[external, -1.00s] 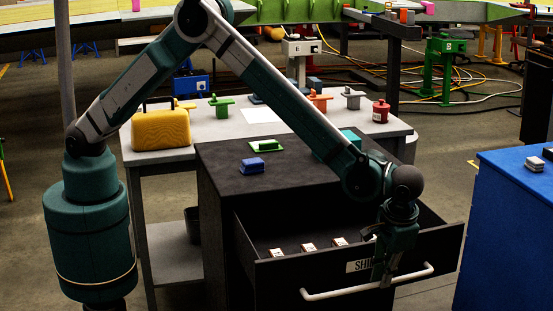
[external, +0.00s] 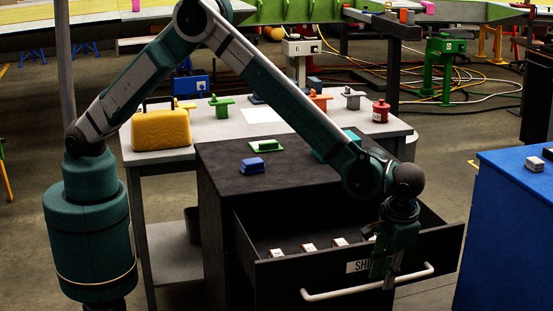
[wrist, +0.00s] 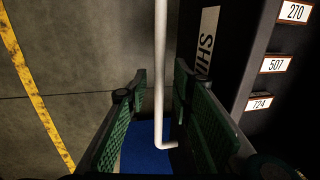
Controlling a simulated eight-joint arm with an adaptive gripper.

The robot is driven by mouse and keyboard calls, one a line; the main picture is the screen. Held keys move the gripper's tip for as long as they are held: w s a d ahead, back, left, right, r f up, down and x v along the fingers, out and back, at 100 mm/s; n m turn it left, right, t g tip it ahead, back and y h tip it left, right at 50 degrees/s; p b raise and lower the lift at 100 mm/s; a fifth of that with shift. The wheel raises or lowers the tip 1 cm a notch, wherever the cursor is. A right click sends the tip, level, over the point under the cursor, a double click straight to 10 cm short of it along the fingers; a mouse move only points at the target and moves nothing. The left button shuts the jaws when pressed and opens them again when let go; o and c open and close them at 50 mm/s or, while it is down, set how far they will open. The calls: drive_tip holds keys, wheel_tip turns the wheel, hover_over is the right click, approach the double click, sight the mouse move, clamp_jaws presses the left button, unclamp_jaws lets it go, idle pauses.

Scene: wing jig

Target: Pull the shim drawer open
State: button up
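The black shim drawer (external: 300,273) stands well out from the dark cabinet (external: 217,225), its inside exposed. Its white bar handle (external: 335,293) runs across the front below a partly covered label (external: 357,267). My gripper (external: 388,284) is at the right part of this handle. In the wrist view, the handle (wrist: 160,60) passes between the two green-padded fingers of my gripper (wrist: 160,88). Gaps show on both sides of the bar, so the fingers look open around it, not clamped. The label (wrist: 206,45) also shows beside the handle there.
Several labelled shims (external: 309,248) lie in the drawer. A blue block (external: 252,166) and a green piece (external: 267,146) lie on the cabinet top. A blue bench (external: 515,215) stands to the right, with floor between it and the drawer. A grey table (external: 225,130) is behind.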

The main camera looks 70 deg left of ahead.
wheel_tip(320, 180, up, 11)
drive_tip(key=d, duration=0.2)
idle(0.4)
drive_tip(key=shift+d, duration=0.1)
drive_tip(key=shift+r, duration=0.1)
idle(0.4)
drive_tip(key=a+r+t+h, duration=0.1)
drive_tip(key=a+r, duration=0.6)
drive_tip(key=a, duration=0.2)
drive_tip(key=a+r, duration=0.7)
drive_tip(key=a, duration=0.3)
drive_tip(key=s+a+r+t+h, duration=0.1)
drive_tip(key=s+a+r, duration=0.25)
drive_tip(key=a, duration=0.55)
drive_tip(key=s+a+r+t, duration=0.1)
drive_tip(key=s+a+r, duration=0.3)
drive_tip(key=a, duration=0.5)
drive_tip(key=s+a+r+t, duration=0.25)
drive_tip(key=s+a, duration=0.75)
drive_tip(key=a, duration=0.5)
drive_tip(key=s+a+f+t, duration=0.1)
drive_tip(key=s+a+f, duration=0.1)
drive_tip(key=s+a, duration=0.3)
drive_tip(key=s+a+f, duration=0.3)
drive_tip(key=s+a, duration=0.2)
drive_tip(key=s, duration=0.3)
drive_tip(key=shift+s+f+t, duration=0.25)
drive_tip(key=shift+s+t, duration=0.1)
drive_tip(key=shift+s, duration=0.05)
